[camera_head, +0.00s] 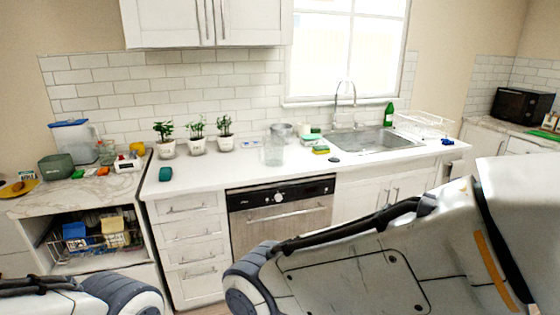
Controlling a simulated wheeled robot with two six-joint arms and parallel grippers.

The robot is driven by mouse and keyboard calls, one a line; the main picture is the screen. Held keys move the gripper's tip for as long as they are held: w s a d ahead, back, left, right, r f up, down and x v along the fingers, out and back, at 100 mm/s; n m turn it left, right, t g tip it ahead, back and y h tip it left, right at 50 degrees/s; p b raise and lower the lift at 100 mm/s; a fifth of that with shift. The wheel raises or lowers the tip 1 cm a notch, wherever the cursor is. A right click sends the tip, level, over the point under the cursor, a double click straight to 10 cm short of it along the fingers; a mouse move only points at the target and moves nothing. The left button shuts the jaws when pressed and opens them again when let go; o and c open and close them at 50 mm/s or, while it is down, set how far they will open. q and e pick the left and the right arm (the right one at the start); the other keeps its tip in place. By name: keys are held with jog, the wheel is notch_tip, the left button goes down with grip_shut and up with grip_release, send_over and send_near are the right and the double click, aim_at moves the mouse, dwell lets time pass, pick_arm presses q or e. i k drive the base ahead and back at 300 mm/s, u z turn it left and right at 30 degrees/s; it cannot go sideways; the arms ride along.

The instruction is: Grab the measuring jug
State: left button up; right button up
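A clear, see-through vessel (272,152) stands upright on the white countertop (205,174), left of the sink. It looks like the measuring jug, but markings and a handle are too small to tell. Another clear vessel (107,153) stands on the left counter by the wall, and I cannot tell whether it is a jug. Parts of my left arm show at the bottom left and my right arm fills the lower right. Neither gripper shows, and nothing of mine touches the vessels.
Three potted plants (196,139) stand along the back wall. The sink (368,143) with its faucet, a green bottle (388,115) and a dish rack (423,124) are to the right. A dark teal object (165,174) lies near the counter's left end. The counter's front strip is mostly clear.

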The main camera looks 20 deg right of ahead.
aim_at(273, 145)
jog(key=z, duration=0.55)
jog(key=i, duration=0.55)
jog(key=z, duration=0.9)
jog(key=i, duration=1.9)
jog(key=u, duration=0.8)
jog(key=i, duration=0.65)
jog(key=u, duration=0.8)
